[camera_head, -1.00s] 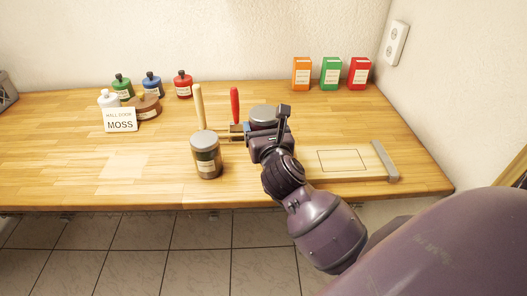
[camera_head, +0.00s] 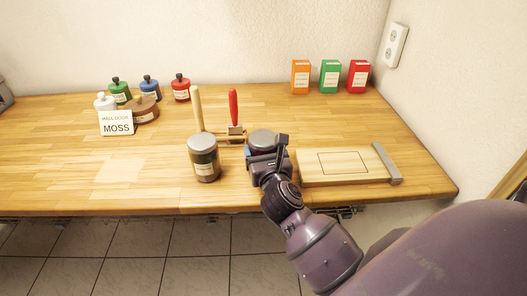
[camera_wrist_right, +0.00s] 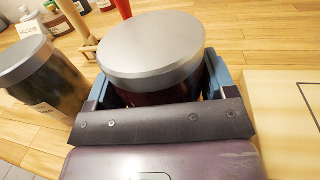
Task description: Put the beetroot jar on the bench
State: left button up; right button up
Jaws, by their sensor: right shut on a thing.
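A jar with a grey lid and dark red contents, which looks like the beetroot jar (camera_head: 263,138), is in my right gripper (camera_head: 264,152). In the right wrist view the jar (camera_wrist_right: 152,48) stands upright between the two blue-edged fingers (camera_wrist_right: 165,88), which are shut on it. It is over the wooden bench (camera_head: 60,170) or at its top; its base is hidden by my gripper, so I cannot tell whether it touches. My left gripper is not in view.
A second grey-lidded jar (camera_head: 204,160) with dark contents stands just left of it. Behind are a wooden handle (camera_head: 197,108) and a red-handled tool (camera_head: 234,108). A board (camera_head: 343,165) lies to the right. Bottles, a MOSS card (camera_head: 117,124) and small boxes (camera_head: 330,77) stand farther back.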

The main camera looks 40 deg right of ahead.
jog(key=shift+f, duration=0.1)
jog(key=o, duration=1.1)
jog(key=shift+r, duration=0.2)
jog(key=v, duration=1.2)
jog(key=shift+b, duration=0.4)
